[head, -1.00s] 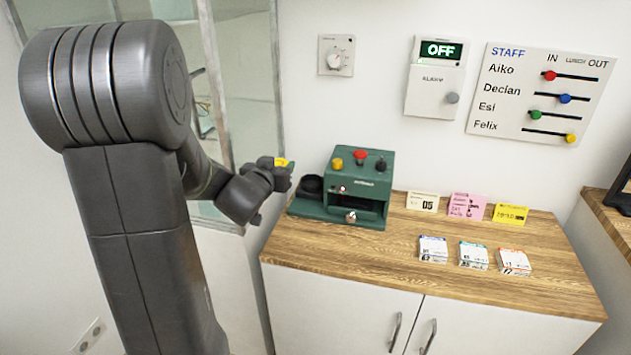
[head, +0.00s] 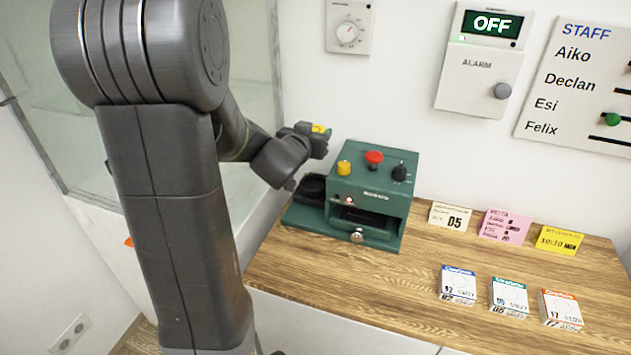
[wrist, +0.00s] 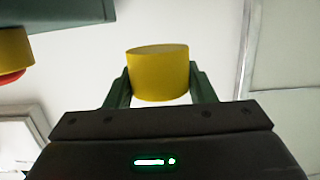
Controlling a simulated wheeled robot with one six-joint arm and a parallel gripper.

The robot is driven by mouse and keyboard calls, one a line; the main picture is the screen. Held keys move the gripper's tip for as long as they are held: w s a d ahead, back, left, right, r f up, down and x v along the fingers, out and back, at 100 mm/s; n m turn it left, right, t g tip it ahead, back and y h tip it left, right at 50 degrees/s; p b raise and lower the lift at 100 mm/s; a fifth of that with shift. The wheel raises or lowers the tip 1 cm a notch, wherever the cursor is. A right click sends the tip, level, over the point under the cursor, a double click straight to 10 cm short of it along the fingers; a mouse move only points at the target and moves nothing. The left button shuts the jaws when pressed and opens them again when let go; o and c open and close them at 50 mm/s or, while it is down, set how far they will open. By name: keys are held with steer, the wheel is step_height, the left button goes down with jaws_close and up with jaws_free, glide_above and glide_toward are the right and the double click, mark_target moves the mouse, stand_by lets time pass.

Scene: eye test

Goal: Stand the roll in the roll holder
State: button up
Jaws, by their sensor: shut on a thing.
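The yellow roll (head: 320,129) is held in my gripper (head: 317,140). In the wrist view the roll (wrist: 158,73) sits between the two green fingers of my gripper (wrist: 160,88), which are shut on its sides. The roll holder looks to be the black round cup (head: 312,187) on the low left part of the green box (head: 372,205). In the head view the roll appears above and slightly right of this cup, apart from it. My wrist hides part of the view just left of the cup.
Cards and small boxes stand further right on the wooden counter (head: 350,290). The wall is behind.

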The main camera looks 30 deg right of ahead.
mark_target(314, 187)
step_height(314, 187, down, 13)
steer(key=shift+f+b, duration=0.2)
steer(key=shift+b, duration=0.9)
steer(key=shift+f, duration=0.1)
steer(key=shift+f+b, duration=0.15)
steer(key=shift+b, duration=0.15)
steer(key=o, duration=1)
steer(key=shift+a+r+p, duration=0.1)
steer(key=shift+r+p, duration=0.25)
steer(key=v, duration=1.1)
steer(key=shift+s+a+b, duration=0.25)
steer(key=shift+a+b, duration=0.05)
steer(key=shift+a, duration=0.05)
